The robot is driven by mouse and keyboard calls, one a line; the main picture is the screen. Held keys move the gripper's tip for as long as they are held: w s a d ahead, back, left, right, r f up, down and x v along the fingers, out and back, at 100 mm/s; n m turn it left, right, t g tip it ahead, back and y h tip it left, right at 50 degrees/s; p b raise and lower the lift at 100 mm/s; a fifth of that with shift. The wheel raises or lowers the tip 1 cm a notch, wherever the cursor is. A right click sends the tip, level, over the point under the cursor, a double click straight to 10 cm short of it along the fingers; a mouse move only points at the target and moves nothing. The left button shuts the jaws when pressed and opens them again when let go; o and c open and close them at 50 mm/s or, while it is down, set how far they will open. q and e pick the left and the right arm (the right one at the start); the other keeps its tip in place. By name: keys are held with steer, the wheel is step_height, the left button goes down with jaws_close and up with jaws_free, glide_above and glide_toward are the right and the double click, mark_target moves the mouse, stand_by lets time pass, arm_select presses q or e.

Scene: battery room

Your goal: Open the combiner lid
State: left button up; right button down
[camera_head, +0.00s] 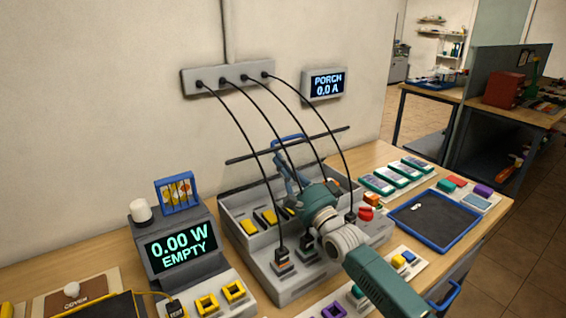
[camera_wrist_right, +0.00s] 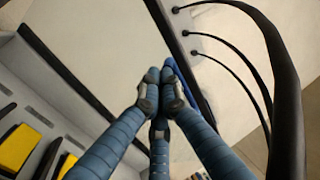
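The combiner (camera_head: 232,228) is a grey box on the bench, with yellow blocks inside its rear part. Its lid appears as a clear panel with a black edge bar (camera_head: 240,158), raised at a steep tilt above the box. The lid's blue handle (camera_head: 289,137) is at that edge. My right gripper (camera_head: 279,154) reaches over the box, fingers just below the handle. In the right wrist view its fingertips (camera_wrist_right: 160,76) meet, with the blue handle (camera_wrist_right: 184,78) right behind them. I cannot tell whether they touch it. My left gripper is not in view.
Several black cables (camera_head: 243,118) run from a wall socket strip (camera_head: 225,77) down to the combiner, close around my right arm. A display unit (camera_head: 180,246) stands left. A blue-rimmed tray (camera_head: 432,222) and small parts lie right.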

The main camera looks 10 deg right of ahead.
mark_target(272, 144)
steer(key=r+p, duration=0.1)
steer(key=w+r+g+p, duration=0.1)
steer(key=p, duration=0.1)
steer(key=w+r+p, duration=0.1)
steer(key=p, duration=0.1)
steer(key=shift+a+r+g, duration=0.1)
steer(key=shift+a+g, duration=0.2)
steer(key=shift+a, duration=0.05)
steer(key=shift+w+a+r+g+h+p, duration=0.1)
steer(key=shift+w+a+g+h+p, duration=0.15)
steer(key=shift+w+g+p, duration=0.3)
steer(key=shift+w+a+r+g+h+p, duration=0.1)
steer(key=shift+w+a+g+h+p, duration=0.2)
steer(key=shift+w+p, duration=0.35)
steer(key=shift+b+x, duration=1)
steer(key=shift+x, duration=0.35)
steer(key=shift+w+r, duration=0.3)
